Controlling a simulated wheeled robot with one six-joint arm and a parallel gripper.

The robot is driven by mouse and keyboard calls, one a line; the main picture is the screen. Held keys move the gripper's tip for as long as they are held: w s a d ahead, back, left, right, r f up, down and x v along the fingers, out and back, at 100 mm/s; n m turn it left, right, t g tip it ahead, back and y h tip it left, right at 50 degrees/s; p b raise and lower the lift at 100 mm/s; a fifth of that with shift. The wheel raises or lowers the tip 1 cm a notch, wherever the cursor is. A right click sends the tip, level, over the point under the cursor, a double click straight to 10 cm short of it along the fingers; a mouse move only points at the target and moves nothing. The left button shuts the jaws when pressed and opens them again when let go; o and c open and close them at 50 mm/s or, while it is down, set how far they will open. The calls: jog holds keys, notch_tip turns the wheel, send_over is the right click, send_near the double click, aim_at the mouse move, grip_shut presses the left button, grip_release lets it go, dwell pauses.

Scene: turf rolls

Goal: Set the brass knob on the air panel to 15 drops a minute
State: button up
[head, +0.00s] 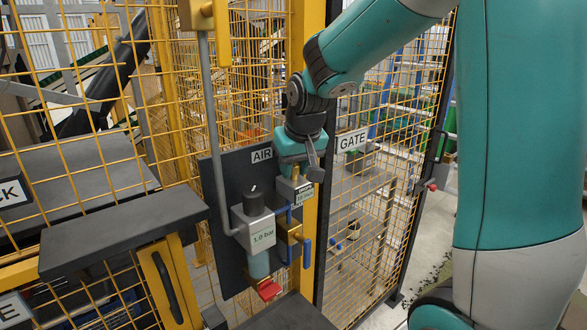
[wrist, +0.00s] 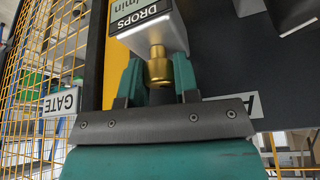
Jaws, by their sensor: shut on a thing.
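The air panel (head: 232,170) is a dark board with an AIR label, fixed on the yellow fence post. My gripper (head: 296,170) reaches down to the small grey drops unit (head: 304,195) on its upper right side. In the wrist view, the brass knob (wrist: 158,68) sits between the two teal fingers of my gripper (wrist: 157,80), which are shut on it. The knob joins the pale unit with a DROPS /min label (wrist: 150,18), seen upside down and partly cut off. No drop reading can be made out in either view.
A grey regulator (head: 254,228) showing 1.0 bar stands left of the drops unit, with a grey pipe above it. Blue-handled brass valves (head: 294,237) and a red handle (head: 269,290) sit close below. Yellow mesh and a GATE sign (head: 352,140) flank the panel.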

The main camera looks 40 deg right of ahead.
jog(key=shift+m, duration=0.6)
jog(key=shift+h, duration=0.3)
jog(key=shift+r, duration=0.1)
jog(key=o, duration=0.9)
